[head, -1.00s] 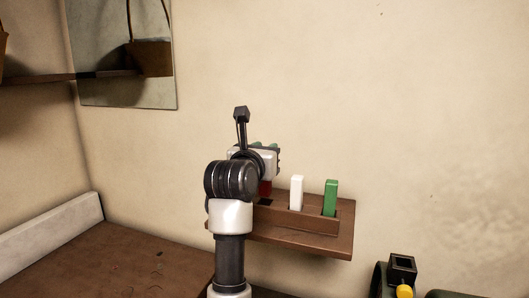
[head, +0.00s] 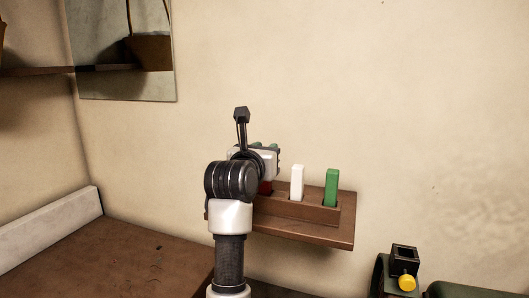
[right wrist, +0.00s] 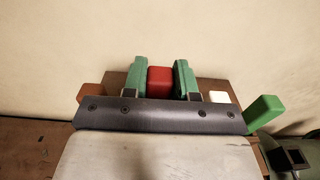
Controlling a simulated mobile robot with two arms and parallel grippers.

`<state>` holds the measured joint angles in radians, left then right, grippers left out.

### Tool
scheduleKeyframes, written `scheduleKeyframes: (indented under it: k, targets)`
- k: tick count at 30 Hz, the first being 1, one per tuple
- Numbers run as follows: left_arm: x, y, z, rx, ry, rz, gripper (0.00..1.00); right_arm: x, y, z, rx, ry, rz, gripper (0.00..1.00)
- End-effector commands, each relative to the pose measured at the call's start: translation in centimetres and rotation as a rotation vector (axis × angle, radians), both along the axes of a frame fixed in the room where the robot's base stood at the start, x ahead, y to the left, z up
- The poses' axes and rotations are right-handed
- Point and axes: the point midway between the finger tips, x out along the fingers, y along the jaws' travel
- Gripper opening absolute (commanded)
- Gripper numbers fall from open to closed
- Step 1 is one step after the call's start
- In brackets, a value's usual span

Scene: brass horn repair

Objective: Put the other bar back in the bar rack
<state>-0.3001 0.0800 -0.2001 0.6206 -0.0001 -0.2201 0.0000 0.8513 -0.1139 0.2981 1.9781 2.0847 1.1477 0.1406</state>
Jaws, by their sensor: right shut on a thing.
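The bar rack (head: 330,218) is a brown wooden block on a wall shelf. A white bar (head: 297,181) and a green bar (head: 331,186) stand upright in it, on the right. My right gripper (right wrist: 159,80) is shut on a red bar (right wrist: 160,82), with one green finger pad on each side. In the head view the red bar (head: 265,187) shows only in part beside my arm, low at the rack's left part. Whether its lower end is inside a slot is hidden. My left gripper is not in view.
The wooden shelf (head: 320,236) juts from the wall under the rack. A brown bench top (head: 130,255) lies at the lower left. A dark green machine with a yellow knob (head: 406,283) stands at the lower right. A mirror (head: 125,80) hangs at the upper left.

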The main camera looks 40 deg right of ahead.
Motion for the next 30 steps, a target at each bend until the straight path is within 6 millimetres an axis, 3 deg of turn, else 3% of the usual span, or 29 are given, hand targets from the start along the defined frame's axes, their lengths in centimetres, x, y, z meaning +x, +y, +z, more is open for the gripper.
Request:
scheduleKeyframes:
  k: [30]
  targets:
    - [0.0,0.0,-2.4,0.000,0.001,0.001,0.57,0.0,0.0,-2.7,-0.001,0.000,0.000,0.04]
